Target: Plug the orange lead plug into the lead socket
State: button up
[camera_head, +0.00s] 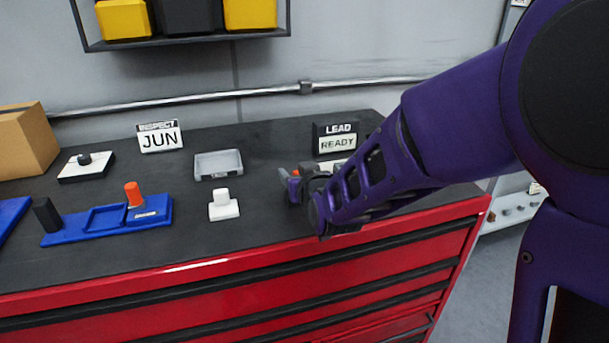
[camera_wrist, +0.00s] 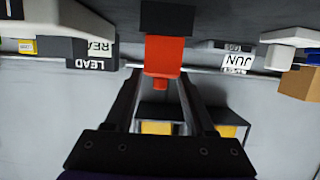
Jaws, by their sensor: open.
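My gripper (camera_head: 291,186) is open above the right part of the bench, left of the LEAD sign. In the upside-down wrist view, an orange plug with a dark block at one end (camera_wrist: 165,54) is in line with the gap between my gripper's open fingers (camera_wrist: 159,82). I cannot tell whether they touch it. In the head view only a small orange spot (camera_head: 295,173) shows there; my gripper hides the rest. The LEAD READY sign (camera_head: 336,138) stands behind a pale plate (camera_head: 331,164), partly hidden by my arm. I cannot clearly make out the socket.
A blue tray (camera_head: 88,231) on the left holds another orange peg (camera_head: 133,194) and a black peg (camera_head: 46,214). A white block (camera_head: 222,207), a grey tray (camera_head: 219,165) and a JUN sign (camera_head: 160,137) stand between. A cardboard box (camera_head: 25,142) is far left.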

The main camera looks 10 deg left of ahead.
jog(key=shift+s, duration=0.1)
jog(key=shift+c, duration=0.3)
grip_shut()
jog(key=shift+r, duration=0.1)
